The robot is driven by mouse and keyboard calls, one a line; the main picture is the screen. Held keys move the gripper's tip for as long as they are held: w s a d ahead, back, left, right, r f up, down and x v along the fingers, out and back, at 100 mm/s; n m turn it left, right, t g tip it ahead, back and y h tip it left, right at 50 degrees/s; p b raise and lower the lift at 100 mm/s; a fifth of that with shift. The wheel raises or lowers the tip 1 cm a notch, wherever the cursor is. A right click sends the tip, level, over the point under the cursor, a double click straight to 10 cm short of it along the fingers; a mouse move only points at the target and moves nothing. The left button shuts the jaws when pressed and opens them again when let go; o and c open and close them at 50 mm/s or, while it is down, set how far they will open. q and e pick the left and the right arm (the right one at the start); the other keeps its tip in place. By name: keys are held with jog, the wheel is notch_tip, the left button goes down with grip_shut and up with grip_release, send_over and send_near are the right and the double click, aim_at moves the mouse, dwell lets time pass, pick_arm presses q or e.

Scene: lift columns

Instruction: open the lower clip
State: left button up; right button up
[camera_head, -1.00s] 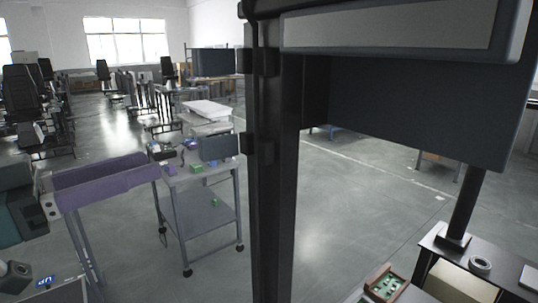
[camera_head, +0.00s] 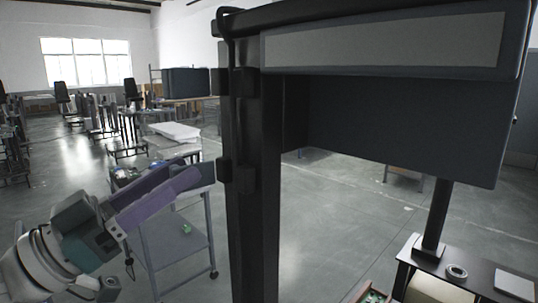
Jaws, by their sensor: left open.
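A black column (camera_head: 259,220) stands in the middle of the head view. Two dark block-like clips sit on it: the upper clip (camera_head: 243,81) and the lower clip (camera_head: 240,178). A thin black cable (camera_head: 234,120) runs from the top beam down the column's front to the lower clip. I cannot tell whether the lower clip is open or shut. My left gripper (camera_head: 190,173), with long purple fingers, reaches in from the left. It is open, its tips pointing right towards the lower clip, apart from it in the picture. My right gripper is not in view.
A large dark panel (camera_head: 400,125) hangs from the top beam, right of the column. A grey trolley (camera_head: 165,245) stands behind my left gripper. A dark table (camera_head: 455,262) with a tape roll (camera_head: 457,271) is at the lower right. Floor shows between column and table.

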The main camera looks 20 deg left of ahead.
pick_arm(q)
jog(key=shift+w+d+r, duration=0.1)
jog(key=shift+w+d, duration=0.1)
jog(key=shift+w, duration=0.15)
jog(key=shift+c, duration=0.3)
